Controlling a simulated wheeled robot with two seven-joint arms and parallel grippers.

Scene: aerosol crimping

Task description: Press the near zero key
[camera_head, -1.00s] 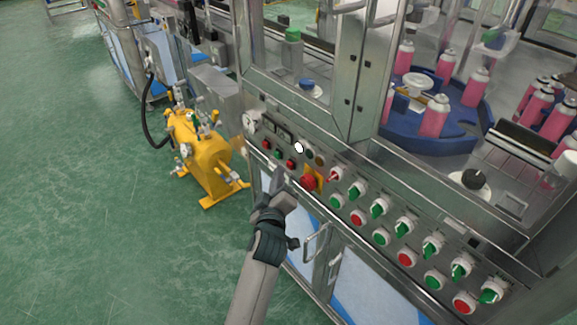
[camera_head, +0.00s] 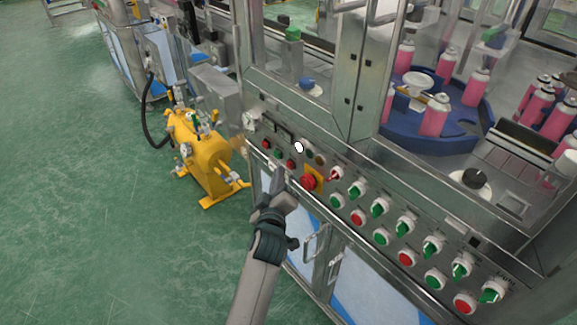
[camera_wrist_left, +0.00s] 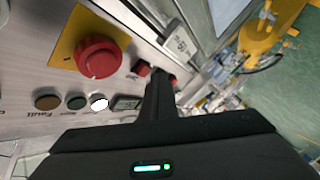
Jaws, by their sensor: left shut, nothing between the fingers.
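My left gripper (camera_head: 278,178) is shut and empty, its fingertips in front of the left end of the control panel (camera_head: 337,152). The left wrist view shows its closed fingers (camera_wrist_left: 159,88) pointing at a small red key (camera_wrist_left: 143,68), partly covering the area beside it; I cannot tell whether they touch it. In the head view, a red key (camera_head: 266,144), a green key (camera_head: 278,154) and another red key (camera_head: 291,163) sit in a row just beyond the fingertips. No readable label shows which is the near zero key. The right gripper is out of view.
A red emergency stop (camera_head: 308,182) on a yellow plate stands right of the fingertips, with several knobs and buttons beyond. White (camera_head: 298,147) and brown (camera_head: 319,160) round buttons are behind the keys. A yellow pump (camera_head: 207,160) stands left on open green floor.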

